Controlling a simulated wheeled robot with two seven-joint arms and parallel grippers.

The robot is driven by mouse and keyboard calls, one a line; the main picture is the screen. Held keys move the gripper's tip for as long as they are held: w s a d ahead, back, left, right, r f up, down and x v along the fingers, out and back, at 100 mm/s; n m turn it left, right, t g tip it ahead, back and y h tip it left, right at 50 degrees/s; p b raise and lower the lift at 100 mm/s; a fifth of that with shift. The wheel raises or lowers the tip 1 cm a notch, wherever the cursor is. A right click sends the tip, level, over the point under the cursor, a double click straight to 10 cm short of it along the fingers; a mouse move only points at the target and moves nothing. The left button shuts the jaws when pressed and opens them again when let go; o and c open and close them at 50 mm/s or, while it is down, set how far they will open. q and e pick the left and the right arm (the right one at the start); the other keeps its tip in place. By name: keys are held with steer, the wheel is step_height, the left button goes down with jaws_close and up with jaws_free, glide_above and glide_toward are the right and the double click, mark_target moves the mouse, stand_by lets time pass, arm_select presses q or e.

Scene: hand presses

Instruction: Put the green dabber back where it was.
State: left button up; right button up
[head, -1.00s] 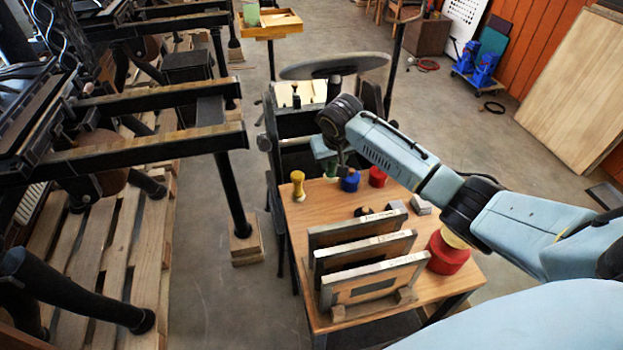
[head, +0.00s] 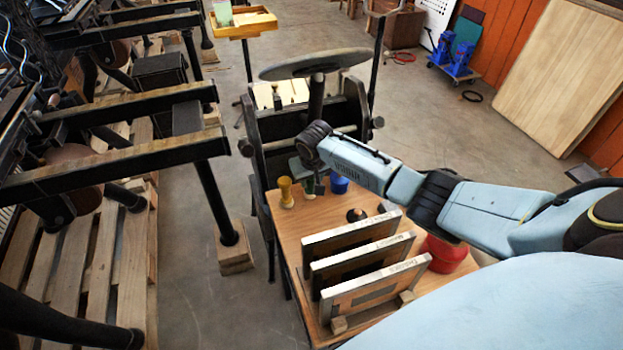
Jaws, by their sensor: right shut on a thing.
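My right gripper (head: 309,180) points down over the far edge of the wooden table (head: 300,222), between a yellow dabber (head: 286,192) and a blue dabber (head: 338,182). It is shut on the green dabber (head: 310,188), which is small and partly hidden by the gripper and wrist. I cannot tell whether the dabber's foot touches the table. The yellow dabber stands upright to its left, and the blue one stands close on its right. My left gripper is not in view.
Several upright framed plates (head: 368,265) fill the table's front. A red tub (head: 444,252) and a dark round-topped object (head: 356,215) stand near them. A press with a round disc (head: 318,63) rises just behind the table. The wood before the yellow dabber is clear.

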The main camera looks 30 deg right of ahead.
steer(key=o, duration=0.6)
steer(key=shift+f, duration=0.1)
steer(key=o, duration=0.4)
steer(key=shift+r, duration=0.3)
arm_select(q)
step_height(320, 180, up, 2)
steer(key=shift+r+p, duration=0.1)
steer(key=shift+p, duration=1)
arm_select(e)
steer(key=v, duration=1.1)
steer(key=shift+r, duration=0.25)
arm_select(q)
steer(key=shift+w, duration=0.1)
arm_select(e)
steer(key=shift+s+a, duration=0.1)
